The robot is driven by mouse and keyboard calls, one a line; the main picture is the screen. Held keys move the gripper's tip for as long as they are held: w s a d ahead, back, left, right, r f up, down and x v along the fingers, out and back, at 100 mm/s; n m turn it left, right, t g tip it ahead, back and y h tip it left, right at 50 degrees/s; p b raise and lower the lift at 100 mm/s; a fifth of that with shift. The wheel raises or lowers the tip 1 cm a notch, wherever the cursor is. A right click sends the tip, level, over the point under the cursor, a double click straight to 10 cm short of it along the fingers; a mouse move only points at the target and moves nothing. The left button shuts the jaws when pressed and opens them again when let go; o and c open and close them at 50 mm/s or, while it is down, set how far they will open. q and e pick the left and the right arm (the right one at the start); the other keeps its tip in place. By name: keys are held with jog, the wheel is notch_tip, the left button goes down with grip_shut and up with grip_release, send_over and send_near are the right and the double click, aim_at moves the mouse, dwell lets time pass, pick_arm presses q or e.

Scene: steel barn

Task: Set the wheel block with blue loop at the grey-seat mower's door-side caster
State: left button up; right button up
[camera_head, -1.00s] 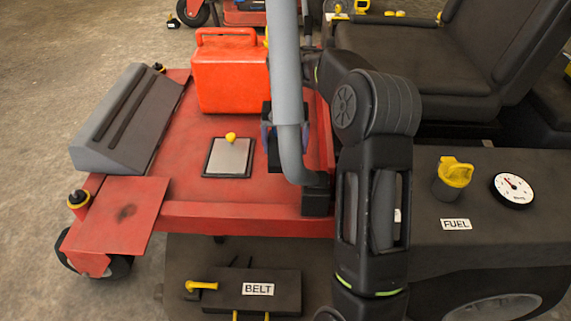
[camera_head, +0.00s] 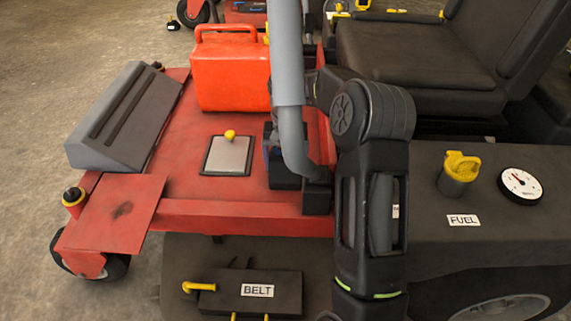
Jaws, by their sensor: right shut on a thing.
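The red mower deck (camera_head: 185,215) fills the middle of the head view, with a dark grey seat (camera_head: 410,60) behind it. One caster wheel (camera_head: 112,267) shows under the deck's near left corner. My right arm rises at the right and bends left behind the grey bar. My right gripper (camera_head: 272,138), mostly hidden by that bar, is shut on a dark block with blue parts, the wheel block (camera_head: 284,178). The block is over the deck; whether it touches is unclear. Which side is the door side cannot be told. My left gripper is out of view.
The grey upright bar (camera_head: 286,70) stands close to the block. A red fuel can (camera_head: 232,75), a grey pedal (camera_head: 125,115) and a plate with a yellow knob (camera_head: 228,155) occupy the deck. The dark FUEL tank (camera_head: 430,230) is at right. Concrete floor (camera_head: 50,60) is open at left.

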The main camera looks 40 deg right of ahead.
jog(key=o, duration=1.9)
jog(key=shift+f, duration=0.1)
jog(key=shift+o, duration=0.2)
notch_tip(320, 180, up, 12)
jog(key=p, duration=0.4)
jog(key=shift+r, duration=0.2)
